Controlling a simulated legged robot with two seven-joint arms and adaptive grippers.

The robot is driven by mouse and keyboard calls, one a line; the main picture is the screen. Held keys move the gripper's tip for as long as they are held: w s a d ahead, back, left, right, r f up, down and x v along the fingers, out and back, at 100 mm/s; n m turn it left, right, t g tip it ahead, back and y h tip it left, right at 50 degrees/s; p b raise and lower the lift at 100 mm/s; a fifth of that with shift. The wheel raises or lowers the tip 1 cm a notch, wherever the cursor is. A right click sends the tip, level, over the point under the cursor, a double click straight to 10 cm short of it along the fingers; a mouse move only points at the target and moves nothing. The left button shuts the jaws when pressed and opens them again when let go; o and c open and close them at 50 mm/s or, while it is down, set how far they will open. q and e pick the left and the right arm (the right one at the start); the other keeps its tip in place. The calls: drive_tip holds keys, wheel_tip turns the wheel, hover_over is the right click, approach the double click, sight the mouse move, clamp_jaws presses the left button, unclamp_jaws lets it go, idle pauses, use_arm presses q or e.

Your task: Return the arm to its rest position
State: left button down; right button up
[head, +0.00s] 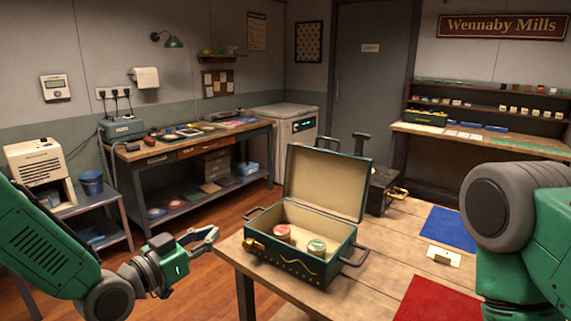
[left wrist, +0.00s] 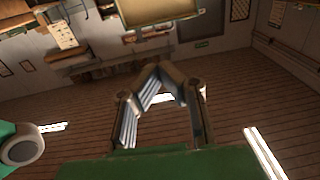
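My left gripper (head: 213,240) hangs over the floor, left of the front table and apart from the case. In the left wrist view (left wrist: 162,72) its two fingers lean inward and meet at the tips, with nothing between them. My right arm (head: 500,210) shows at the right edge, but its gripper is out of view. An open green case (head: 298,266) with a cream lining stands on the wooden table (head: 392,245). Inside it are a tin with a red side (head: 282,233) and a tin with a green top (head: 316,247).
A blue mat (head: 447,227), a red mat (head: 440,300) and a small card holder (head: 443,256) lie on the table. A dark box (head: 380,190) stands behind the case. A workbench (head: 190,148) lines the left wall. Open floor (head: 185,285) lies around my left gripper.

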use_arm(q)
drive_tip(key=s+a+f+n+g+y+b, duration=0.1)
drive_tip(key=s+f+g+y, duration=0.1)
drive_tip(key=s+f, duration=0.45)
drive_tip(key=s+a+f+n+g+y, duration=0.1)
drive_tip(key=s+f+g, duration=0.15)
drive_tip(key=f, duration=0.65)
drive_tip(key=s+a+f+n+g+y+b, duration=0.1)
drive_tip(key=s+f+g+y, duration=0.1)
drive_tip(key=s+f, duration=0.45)
drive_tip(key=s+a+f+n+g+y, duration=0.1)
drive_tip(key=s+a+f+g, duration=0.1)
drive_tip(key=s, duration=0.5)
drive_tip(key=s+a+f+n+g+y+b, duration=0.1)
drive_tip(key=s+a+f+g+y, duration=0.1)
drive_tip(key=s+f, duration=0.4)
drive_tip(key=s+a+f+n+g+y+b, duration=0.1)
drive_tip(key=s+a+f+g+y, duration=0.1)
drive_tip(key=s+a+f, duration=0.3)
drive_tip(key=s+g, duration=0.1)
drive_tip(key=s, duration=0.3)
drive_tip(key=shift+s+a+g, duration=0.15)
drive_tip(key=shift+a+g, duration=0.05)
drive_tip(key=shift+g, duration=0.15)
use_arm(e)
drive_tip(key=f, duration=0.4)
drive_tip(key=shift+s, duration=0.25)
